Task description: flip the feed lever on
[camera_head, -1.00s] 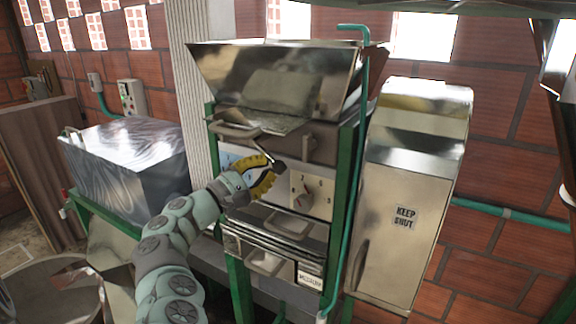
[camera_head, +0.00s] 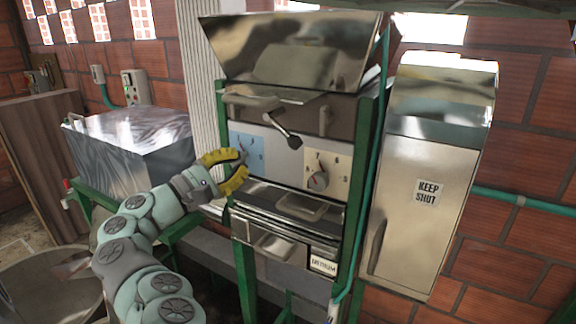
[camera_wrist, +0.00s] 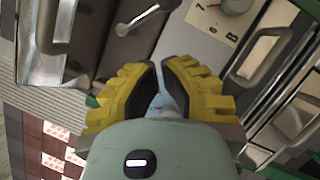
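A lever (camera_head: 283,128) with a dark round knob sticks out of the front of the metal machine (camera_head: 290,60), tilted down to the right. I see no feed label on it. In the wrist view a rod with a round knob (camera_wrist: 124,29) shows at upper left, apart from the fingers. My gripper (camera_head: 246,170), with yellow fingers, is below and left of the lever, in front of the blue dial plate (camera_head: 246,149). Its fingers are apart, and blue shows between them in the wrist view. The gripper partly hides the blue plate and its dial.
A cream dial plate (camera_head: 327,177) with a red-marked knob is to the right of my gripper. Drawer-like fronts with handles (camera_head: 300,207) are below. A metal cabinet marked KEEP SHUT (camera_head: 428,192) stands right, and a metal box (camera_head: 130,140) left.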

